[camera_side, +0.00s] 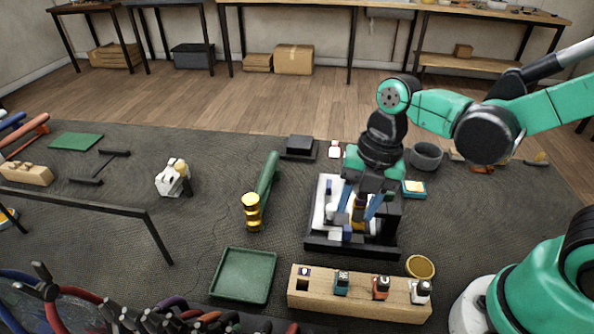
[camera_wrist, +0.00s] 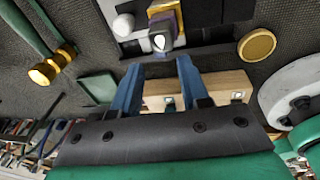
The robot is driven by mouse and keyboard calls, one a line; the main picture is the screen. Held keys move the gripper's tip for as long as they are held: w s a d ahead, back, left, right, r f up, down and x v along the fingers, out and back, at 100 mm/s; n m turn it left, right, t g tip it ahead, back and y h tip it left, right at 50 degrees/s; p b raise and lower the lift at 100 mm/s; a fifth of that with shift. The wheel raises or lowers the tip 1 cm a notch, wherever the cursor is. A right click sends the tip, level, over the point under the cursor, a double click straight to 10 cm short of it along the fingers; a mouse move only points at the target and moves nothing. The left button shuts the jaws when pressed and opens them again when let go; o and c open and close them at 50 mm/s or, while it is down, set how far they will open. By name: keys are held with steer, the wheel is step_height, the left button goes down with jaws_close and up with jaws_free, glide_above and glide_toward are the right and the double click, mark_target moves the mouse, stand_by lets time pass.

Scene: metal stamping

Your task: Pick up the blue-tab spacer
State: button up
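My gripper (camera_side: 361,212) points down over a dark press-like fixture (camera_side: 325,246). In the wrist view its two blue fingers (camera_wrist: 159,66) are spread apart with nothing visible between them. A wooden rack (camera_side: 355,308) stands in front of the fixture and holds small parts: one with a teal-blue side (camera_side: 341,284), one red (camera_side: 381,287) and one white and dark (camera_side: 420,291). I cannot tell for sure which part is the blue-tab spacer. The rack shows partly between and behind the fingers in the wrist view (camera_wrist: 236,83). The gripper is apart from the rack.
The fixture carries a gold-and-purple block (camera_wrist: 165,18) close to the fingertips. A round gold dish (camera_side: 420,267) lies beside the rack. A green tray (camera_side: 243,275) lies left of it. Bare mat lies between mallet and fixture.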

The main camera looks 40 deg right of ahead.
mark_target(349, 228)
steer(key=shift+w+a+f, duration=0.1)
steer(key=shift+a+f, duration=0.1)
steer(key=shift+f, duration=0.9)
steer(key=shift+a+f, duration=0.15)
steer(key=shift+f, duration=0.95)
steer(key=shift+c, duration=0.2)
